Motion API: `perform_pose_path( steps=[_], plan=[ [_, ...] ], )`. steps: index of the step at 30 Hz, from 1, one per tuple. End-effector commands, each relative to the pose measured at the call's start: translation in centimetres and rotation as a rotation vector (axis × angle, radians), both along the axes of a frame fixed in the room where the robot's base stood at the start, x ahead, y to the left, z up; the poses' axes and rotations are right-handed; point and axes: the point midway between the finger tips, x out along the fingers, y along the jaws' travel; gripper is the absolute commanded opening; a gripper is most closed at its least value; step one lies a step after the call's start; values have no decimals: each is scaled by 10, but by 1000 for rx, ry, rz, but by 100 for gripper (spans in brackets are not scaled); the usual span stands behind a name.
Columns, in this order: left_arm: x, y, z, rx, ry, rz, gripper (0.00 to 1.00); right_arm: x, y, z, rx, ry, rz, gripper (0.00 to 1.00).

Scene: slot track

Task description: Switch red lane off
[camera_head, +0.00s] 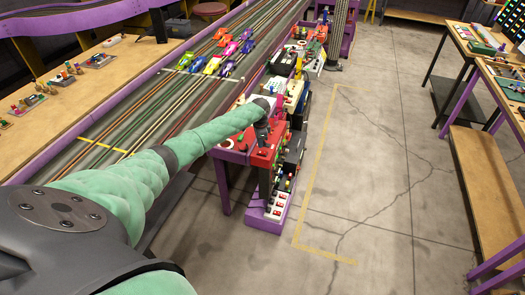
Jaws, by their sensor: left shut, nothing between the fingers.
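My left arm reaches in from the left across the slot track (110,140). My left gripper (262,133) is small and dark at its end, pointing down over a red control box (266,156) beside the track. It is shut and empty; I cannot tell whether it touches the box. Small knobs or buttons show on the box, but the red lane's switch cannot be made out, and part of the box is hidden by the gripper. Several toy cars (212,65) in different colours stand on the lanes farther up. My right gripper is not in view.
More control boxes and a white panel (294,95) line the track's right side. A purple unit with white switches (277,208) stands lower down. Open concrete floor (375,150) lies to the right, with workbenches (485,45) beyond. A wooden counter (95,75) runs along the left.

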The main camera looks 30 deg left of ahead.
Motion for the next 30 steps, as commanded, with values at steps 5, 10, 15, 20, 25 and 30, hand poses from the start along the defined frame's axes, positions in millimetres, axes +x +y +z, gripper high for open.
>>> perform_pose_path(
  steps=[5, 10, 15, 20, 25, 30],
  plan=[
    [0, 0, 14, 0, 0, 0, 0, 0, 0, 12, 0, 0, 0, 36],
    [0, 0, 25, 0, 0, 0, 0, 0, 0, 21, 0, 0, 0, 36],
    [0, 0, 35, 0, 0, 0, 0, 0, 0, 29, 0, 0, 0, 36],
    [0, 0, 38, 0, 0, 0, 0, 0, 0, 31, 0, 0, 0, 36],
    [0, 0, 38, 0, 0, 0, 0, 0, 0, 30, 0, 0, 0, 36],
    [0, 0, 38, 0, 0, 0, 0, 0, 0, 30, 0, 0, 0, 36]
  ],
)
